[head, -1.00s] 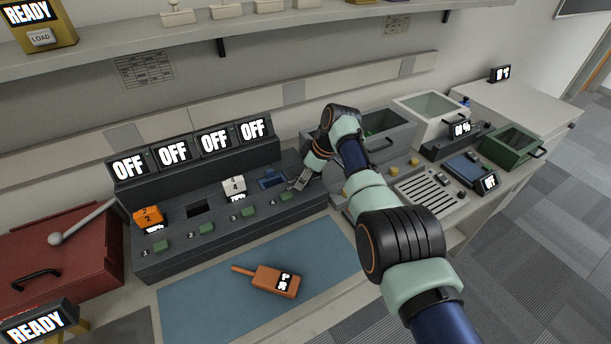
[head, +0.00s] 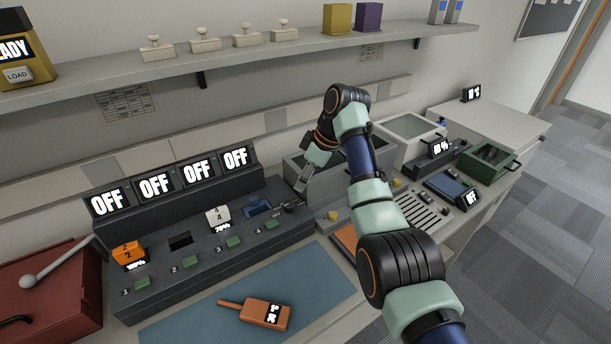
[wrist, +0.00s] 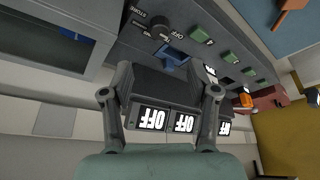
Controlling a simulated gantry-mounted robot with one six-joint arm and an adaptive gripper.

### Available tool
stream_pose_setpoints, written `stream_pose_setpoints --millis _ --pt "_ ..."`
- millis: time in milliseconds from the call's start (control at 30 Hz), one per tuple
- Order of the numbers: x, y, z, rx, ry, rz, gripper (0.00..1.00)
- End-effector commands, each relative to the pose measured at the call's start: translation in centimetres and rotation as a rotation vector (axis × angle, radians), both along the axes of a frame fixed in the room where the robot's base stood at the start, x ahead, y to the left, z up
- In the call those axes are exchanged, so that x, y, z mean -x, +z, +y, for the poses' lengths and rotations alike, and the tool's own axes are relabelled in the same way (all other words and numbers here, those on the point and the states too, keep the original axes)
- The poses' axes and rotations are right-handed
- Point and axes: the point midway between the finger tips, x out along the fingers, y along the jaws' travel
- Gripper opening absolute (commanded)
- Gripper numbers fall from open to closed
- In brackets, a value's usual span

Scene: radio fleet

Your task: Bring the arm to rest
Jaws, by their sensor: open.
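My arm reaches over the bench, with my gripper (head: 300,187) over the right end of a dark charging console (head: 215,262). In the wrist view my gripper (wrist: 168,85) has its two fingers spread apart with nothing held between them. A blue block (head: 258,206) sits in the console's rightmost slot, just left of the gripper in the head view; it also shows beyond the fingers in the wrist view (wrist: 174,57). The gripper appears to be above the console, apart from the block. The exact height of the fingertips is hard to tell.
An orange battery (head: 128,253) and a white battery (head: 218,217) stand in other slots below OFF displays. An orange radio (head: 265,313) lies on the blue mat (head: 195,322). A grey bin (head: 322,182) stands close behind the gripper. A shelf (head: 225,62) runs above.

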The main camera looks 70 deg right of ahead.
Motion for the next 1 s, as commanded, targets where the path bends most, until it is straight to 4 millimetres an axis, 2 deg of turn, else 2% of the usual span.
stream_pose_setpoints --millis 467,567,667,700,767,800,867,900,967,1000 --pt "-0.1 -0.1 0.0 0.000 0.000 0.000 0.60" --pt "-2.1 -1.0 1.6 0.018 0.002 -0.008 0.60" --pt "-6.6 -3.0 5.9 0.061 0.000 -0.039 0.60" --pt "-8.6 -3.9 8.6 0.082 -0.005 -0.062 0.60" --pt "-11.4 -5.2 13.3 0.112 -0.011 -0.107 0.60" --pt "-12.8 -5.8 16.6 0.129 -0.019 -0.141 0.60" --pt "-14.2 -6.5 21.8 0.148 -0.026 -0.201 0.60" --pt "-14.7 -6.8 25.4 0.154 -0.030 -0.244 0.60" --pt "-14.6 -6.9 30.6 0.155 -0.036 -0.312 0.60" --pt "-14.2 -6.8 33.9 0.152 -0.038 -0.359 0.60"
